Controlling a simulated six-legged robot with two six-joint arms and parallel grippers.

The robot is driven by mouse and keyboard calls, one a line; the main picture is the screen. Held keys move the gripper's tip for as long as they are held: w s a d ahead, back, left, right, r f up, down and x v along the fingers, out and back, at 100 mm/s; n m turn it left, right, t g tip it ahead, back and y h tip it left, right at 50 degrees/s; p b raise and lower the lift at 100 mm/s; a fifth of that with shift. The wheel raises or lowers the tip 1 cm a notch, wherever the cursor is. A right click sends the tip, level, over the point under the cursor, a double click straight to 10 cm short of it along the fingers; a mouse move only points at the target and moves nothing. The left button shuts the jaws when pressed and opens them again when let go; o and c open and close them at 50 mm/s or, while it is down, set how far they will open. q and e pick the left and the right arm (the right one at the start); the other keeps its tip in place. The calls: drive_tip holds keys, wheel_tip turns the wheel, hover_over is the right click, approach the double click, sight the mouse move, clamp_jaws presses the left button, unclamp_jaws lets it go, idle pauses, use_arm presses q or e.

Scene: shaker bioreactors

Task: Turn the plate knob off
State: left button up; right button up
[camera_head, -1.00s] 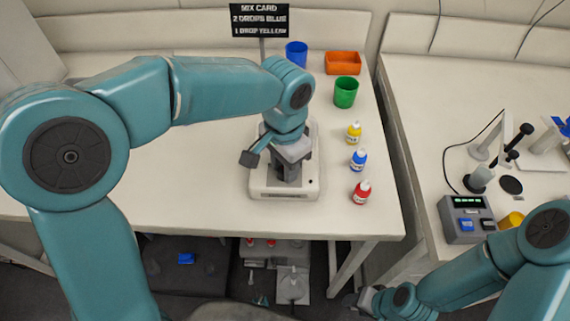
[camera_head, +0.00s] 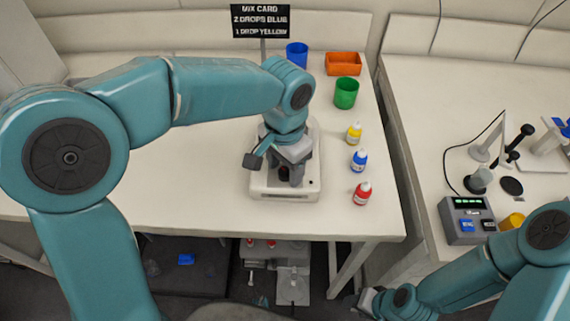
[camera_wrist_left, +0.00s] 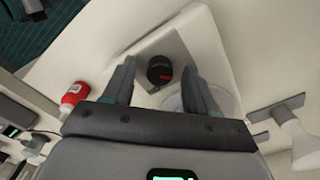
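The plate device (camera_head: 262,190) is a low white box on the white bench, seen below my left gripper in the head view. Its knob (camera_head: 284,171) is small, round and dark. My left gripper (camera_wrist_left: 159,80) is open, with one finger on each side of the knob and visible gaps between. In the head view the left gripper and wrist hide much of the plate's top. My right gripper (camera_head: 370,302) is low at the bottom edge; its fingers are unclear.
Yellow (camera_head: 354,133), blue (camera_head: 359,159) and red (camera_head: 362,193) bottles stand right of the plate device. A blue cup (camera_head: 297,54), green cup (camera_head: 346,92), orange tray (camera_head: 343,64) and sign (camera_head: 260,22) are behind. A gap separates the right bench, which holds a grey control box (camera_head: 465,219).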

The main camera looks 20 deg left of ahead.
sight(285, 171)
use_arm(q)
wheel_tip(285, 171, up, 16)
drive_tip(key=p, duration=0.1)
drive_tip(key=shift+r+p, duration=0.15)
drive_tip(key=shift+p, duration=0.25)
idle(0.3)
